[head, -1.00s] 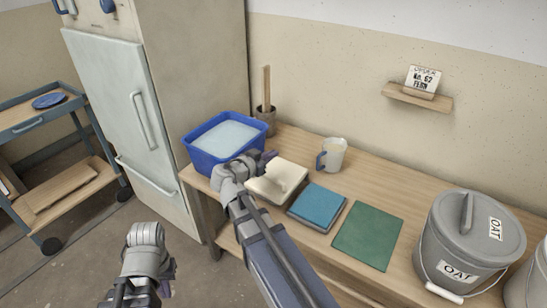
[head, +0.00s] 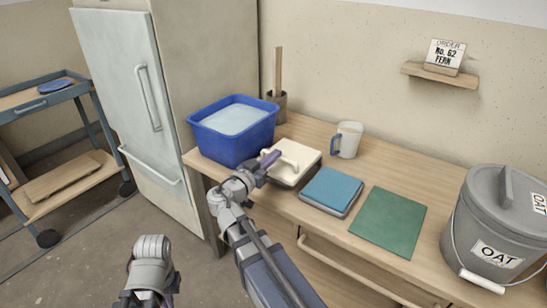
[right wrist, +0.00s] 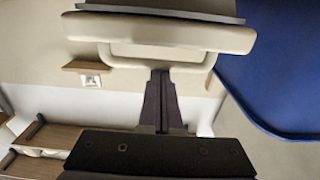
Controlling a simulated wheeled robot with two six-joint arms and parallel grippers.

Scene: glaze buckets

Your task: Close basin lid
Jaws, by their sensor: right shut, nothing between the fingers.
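The blue basin (head: 228,148) stands open on the bench's left end, with pale water (head: 232,119) inside. The cream lid (head: 283,175), with a raised handle, lies on the bench just right of the basin. My right gripper (head: 270,158) is shut and empty at the lid's left side, close to the handle. In the right wrist view its fingers (right wrist: 158,85) point at the cream handle (right wrist: 165,55), and the basin's blue wall (right wrist: 280,70) fills the right. Contact with the handle cannot be told. My left gripper (head: 150,285) is at the bottom, its fingers mostly hidden.
A blue tile stack (head: 332,190), a green mat (head: 388,222) and a grey OAT bucket (head: 495,225) line the bench rightward. A mug (head: 348,140) and a pot with a wooden stick (head: 278,100) stand behind. A pale fridge (head: 125,90) is at left.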

